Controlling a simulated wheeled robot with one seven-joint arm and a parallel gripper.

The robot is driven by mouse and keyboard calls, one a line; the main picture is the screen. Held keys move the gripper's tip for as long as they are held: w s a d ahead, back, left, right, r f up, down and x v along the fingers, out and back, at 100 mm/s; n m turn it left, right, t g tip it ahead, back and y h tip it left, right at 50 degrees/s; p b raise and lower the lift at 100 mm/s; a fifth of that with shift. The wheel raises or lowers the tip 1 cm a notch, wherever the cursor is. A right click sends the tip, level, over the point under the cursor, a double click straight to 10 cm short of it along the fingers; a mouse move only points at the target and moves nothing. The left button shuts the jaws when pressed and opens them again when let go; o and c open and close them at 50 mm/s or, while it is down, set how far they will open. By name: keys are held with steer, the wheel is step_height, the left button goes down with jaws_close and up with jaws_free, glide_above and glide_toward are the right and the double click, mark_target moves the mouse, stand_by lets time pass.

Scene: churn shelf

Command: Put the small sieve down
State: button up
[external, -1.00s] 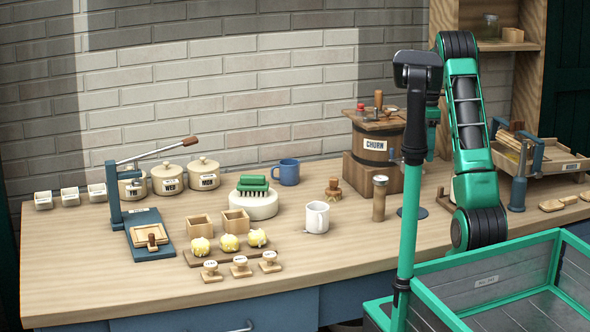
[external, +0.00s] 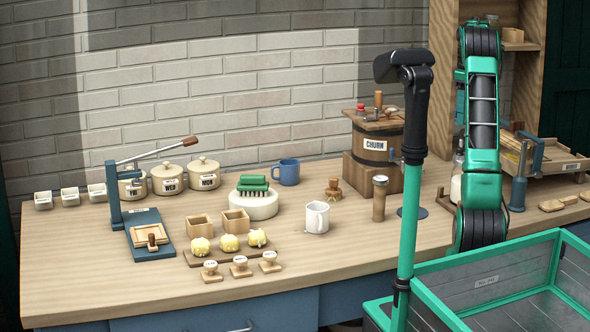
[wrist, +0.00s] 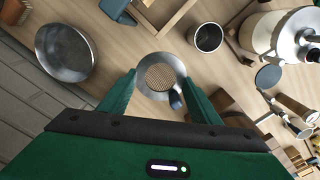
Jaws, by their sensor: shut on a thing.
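The small sieve (wrist: 160,76) shows in the wrist view as a round metal rim with a tan mesh and a dark handle part at its lower right. My gripper (wrist: 162,88) has its green fingers on either side of the sieve and is shut on it. Worktop shows around and beyond the sieve, and I cannot tell how high it is above the surface. In the external view the gripper and the sieve are hidden behind my arm and column.
In the wrist view a metal bowl (wrist: 66,52) lies left of the sieve and a dark-inside cup (wrist: 208,37) to the right. A pale lidded vessel (wrist: 270,36) stands farther right. In the external view the wooden churn (external: 376,145) and a white mug (external: 316,217) stand on the worktop (external: 110,270).

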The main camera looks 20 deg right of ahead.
steer(key=s+d+r+m, duration=0.1)
steer(key=s+d+m, duration=0.1)
steer(key=s+d, duration=0.1)
steer(key=s+d+r+m, duration=0.2)
steer(key=s+d+m, duration=0.1)
steer(key=d, duration=0.1)
steer(key=s+d+r+m, duration=0.1)
steer(key=s+d+m, duration=0.2)
steer(key=shift+d+r, duration=0.2)
steer(key=shift+d, duration=0.15)
steer(key=s+d+f+m, duration=0.3)
steer(key=s+d+m, duration=0.4)
steer(key=s, duration=0.6)
steer(key=shift+s+d+f, duration=0.3)
steer(key=shift+d+f, duration=0.05)
steer(key=shift+d, duration=0.55)
steer(key=shift+r, duration=0.1)
